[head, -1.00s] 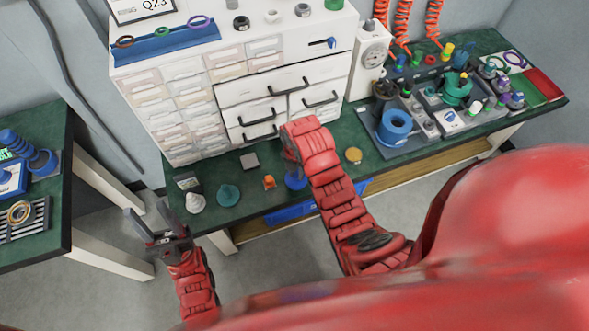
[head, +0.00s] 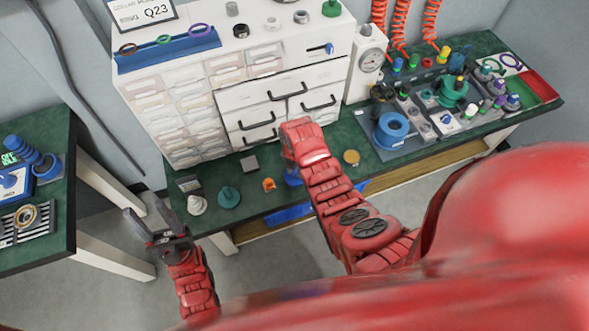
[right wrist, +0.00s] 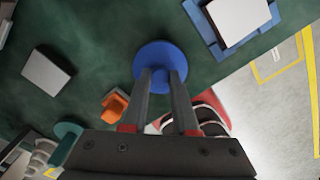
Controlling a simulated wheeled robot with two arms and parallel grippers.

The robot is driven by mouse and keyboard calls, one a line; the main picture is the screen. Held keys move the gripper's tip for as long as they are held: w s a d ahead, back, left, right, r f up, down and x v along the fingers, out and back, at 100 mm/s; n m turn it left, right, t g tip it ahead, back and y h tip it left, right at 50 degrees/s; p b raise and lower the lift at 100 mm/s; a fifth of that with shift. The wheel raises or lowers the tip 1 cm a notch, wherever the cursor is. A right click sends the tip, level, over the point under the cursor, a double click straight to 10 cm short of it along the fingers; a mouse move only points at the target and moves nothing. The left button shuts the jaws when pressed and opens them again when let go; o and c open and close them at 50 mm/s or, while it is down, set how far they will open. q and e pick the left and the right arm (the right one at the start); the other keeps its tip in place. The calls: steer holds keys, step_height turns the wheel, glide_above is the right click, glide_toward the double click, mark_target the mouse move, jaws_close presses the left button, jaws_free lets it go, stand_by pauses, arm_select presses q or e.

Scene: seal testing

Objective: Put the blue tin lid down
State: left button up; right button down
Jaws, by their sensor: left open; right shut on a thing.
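The blue tin lid (right wrist: 158,52) is round with a central knob, seen face-on in the right wrist view. My right gripper (right wrist: 160,77) is shut on that knob. The right fingers are hidden in the head view. My left gripper (head: 150,220) is open and empty, in front of the bench's left end.
An orange part (head: 269,185), a grey square block (head: 249,162), a teal cone (head: 229,197) and a white cone (head: 197,205) stand left of the lid. A gold disc (head: 351,157) lies right. White drawers (head: 262,112) stand behind. A blue item (head: 363,186) sits near the front edge.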

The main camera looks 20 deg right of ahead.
steer(key=shift+f, duration=0.1)
steer(key=shift+f+b, duration=0.15)
steer(key=shift+b, duration=0.15)
steer(key=c, duration=0.7)
jaws_free()
steer(key=shift+r, duration=0.2)
